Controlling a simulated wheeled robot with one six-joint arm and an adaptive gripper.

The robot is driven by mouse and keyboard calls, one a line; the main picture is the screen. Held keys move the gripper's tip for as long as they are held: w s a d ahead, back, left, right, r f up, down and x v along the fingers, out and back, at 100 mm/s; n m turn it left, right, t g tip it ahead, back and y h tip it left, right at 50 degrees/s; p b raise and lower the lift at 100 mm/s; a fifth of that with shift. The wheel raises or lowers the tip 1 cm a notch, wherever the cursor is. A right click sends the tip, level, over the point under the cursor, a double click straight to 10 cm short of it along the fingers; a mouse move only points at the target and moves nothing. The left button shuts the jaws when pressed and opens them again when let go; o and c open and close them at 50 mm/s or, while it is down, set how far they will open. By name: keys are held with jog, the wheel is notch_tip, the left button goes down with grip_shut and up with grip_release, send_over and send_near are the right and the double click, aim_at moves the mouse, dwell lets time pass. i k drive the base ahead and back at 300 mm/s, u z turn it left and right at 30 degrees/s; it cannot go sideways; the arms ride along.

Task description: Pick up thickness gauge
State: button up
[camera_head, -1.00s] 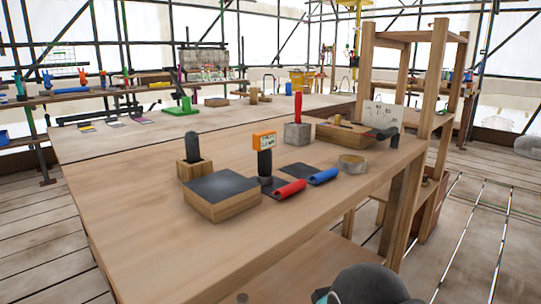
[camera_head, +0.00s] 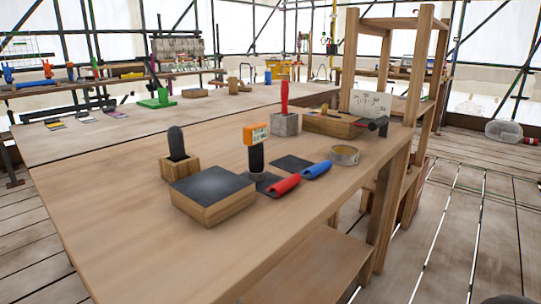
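What looks like the thickness gauge (camera_head: 256,135), with an orange head, a pale label or display and a dark body, stands upright on the wooden workbench (camera_head: 110,195). It is just behind the right corner of a wooden block with a dark top (camera_head: 212,192).
A black rounded tool in a wooden holder (camera_head: 178,165) stands left of the gauge. Red (camera_head: 285,184) and blue (camera_head: 317,170) rolls, a tape ring (camera_head: 345,155) and a red-handled tool in a grey block (camera_head: 285,123) are to its right. The bench's front left is clear.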

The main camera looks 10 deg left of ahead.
aim_at(255, 135)
jog(key=k, duration=0.35)
jog(key=u, duration=0.8)
